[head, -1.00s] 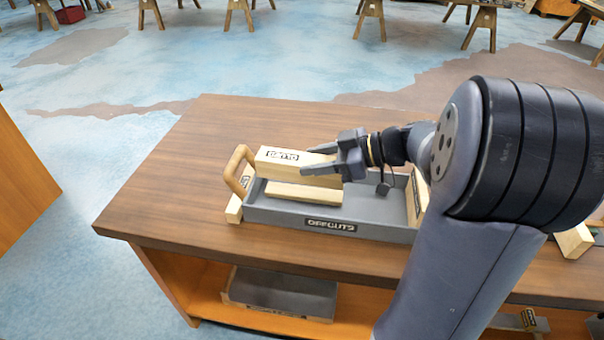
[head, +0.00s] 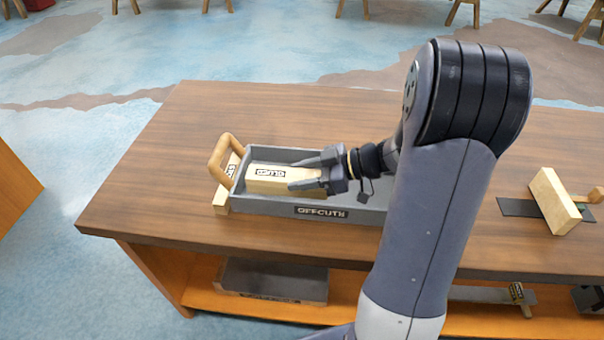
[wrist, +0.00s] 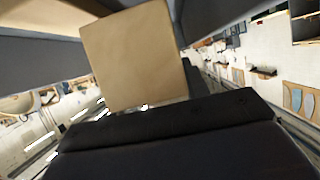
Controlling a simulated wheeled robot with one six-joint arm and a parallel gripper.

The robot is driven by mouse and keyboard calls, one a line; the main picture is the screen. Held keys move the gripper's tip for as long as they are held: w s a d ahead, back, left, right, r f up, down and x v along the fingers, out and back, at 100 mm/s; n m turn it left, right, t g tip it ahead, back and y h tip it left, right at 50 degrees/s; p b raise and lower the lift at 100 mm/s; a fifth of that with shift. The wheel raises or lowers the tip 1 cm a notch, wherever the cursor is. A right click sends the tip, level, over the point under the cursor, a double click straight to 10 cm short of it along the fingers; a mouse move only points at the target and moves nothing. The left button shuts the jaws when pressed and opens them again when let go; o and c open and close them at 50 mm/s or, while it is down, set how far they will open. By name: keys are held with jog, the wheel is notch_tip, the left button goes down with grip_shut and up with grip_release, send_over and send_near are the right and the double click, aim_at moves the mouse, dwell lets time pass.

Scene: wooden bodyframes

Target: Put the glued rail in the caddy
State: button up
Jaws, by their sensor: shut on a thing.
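The glued rail (head: 283,180) is a pale wooden block with a label reading "GLUED". My gripper (head: 305,173) is shut on its right end in the head view. The rail lies level, within the outline of a grey tray (head: 268,206) labelled "OFFCUTS"; I cannot tell if it touches the bottom. A wooden handle (head: 218,158) and a labelled wooden piece (head: 222,196) are at the tray's left end. No label reading "caddy" is legible. In the wrist view the rail's plain tan end (wrist: 138,55) shows beyond the dark gripper body.
The tray stands on a brown wooden table (head: 160,190), bare to the left and behind. A pale wooden block (head: 553,201) stands on a dark strip at the right. A grey box (head: 275,282) sits on the orange shelf below.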

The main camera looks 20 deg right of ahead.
jog(key=shift+f+b, duration=0.6)
jog(key=shift+b, duration=0.65)
jog(key=shift+r, duration=0.1)
jog(key=o, duration=1.2)
jog(key=r+p, duration=0.1)
jog(key=p, duration=0.1)
jog(key=shift+r+p, duration=0.25)
jog(key=shift+p, duration=0.15)
jog(key=b+v, duration=0.1)
jog(key=v, duration=0.6)
jog(key=shift+d, duration=0.25)
jog(key=shift+s+f, duration=0.15)
